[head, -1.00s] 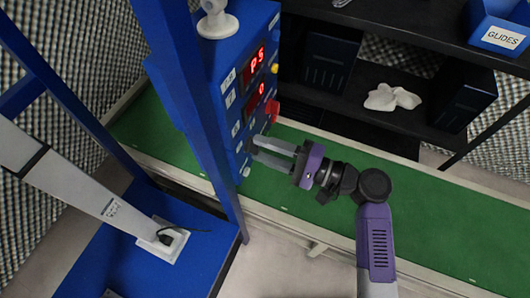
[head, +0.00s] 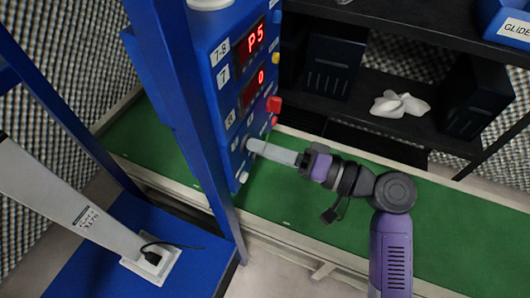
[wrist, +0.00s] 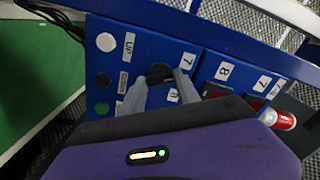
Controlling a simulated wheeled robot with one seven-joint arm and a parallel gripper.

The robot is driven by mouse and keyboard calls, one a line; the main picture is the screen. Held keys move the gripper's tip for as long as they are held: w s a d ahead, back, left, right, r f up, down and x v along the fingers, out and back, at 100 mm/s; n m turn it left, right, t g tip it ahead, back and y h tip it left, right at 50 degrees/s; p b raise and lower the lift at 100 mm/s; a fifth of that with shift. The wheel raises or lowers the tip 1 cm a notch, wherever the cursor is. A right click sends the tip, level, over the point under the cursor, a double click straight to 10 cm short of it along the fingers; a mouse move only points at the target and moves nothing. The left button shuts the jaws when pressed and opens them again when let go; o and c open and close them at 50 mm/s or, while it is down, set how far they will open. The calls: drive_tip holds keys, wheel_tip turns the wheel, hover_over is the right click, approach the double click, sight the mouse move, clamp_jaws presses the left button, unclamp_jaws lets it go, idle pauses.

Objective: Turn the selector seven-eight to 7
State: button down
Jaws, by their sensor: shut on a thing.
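The blue control panel (head: 232,80) stands left of centre in the head view and fills much of the wrist view (wrist: 205,75). In the wrist view a dark round selector knob (wrist: 160,73) sits between my fingertips. A label reading 7 (wrist: 188,60) is beside it; another label (wrist: 173,95) near the right finger is hard to read. My gripper (wrist: 160,78) is shut on the knob, one finger on each side. In the head view my gripper (head: 250,145) reaches the panel face from the right, and its fingers hide the knob.
Red displays (head: 255,38) on the panel read P5 and 0. A red control (head: 273,104) juts out above my fingers. A white button (wrist: 106,42), a dark button (wrist: 103,80) and a green button (wrist: 102,108) are near the knob. A blue post (head: 190,120) stands left.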

drive_tip(key=shift+f, duration=0.1)
idle(0.3)
drive_tip(key=c, duration=0.9)
unclamp_jaws()
drive_tip(key=shift+v, duration=3.95)
drive_tip(key=shift+w, duration=0.1)
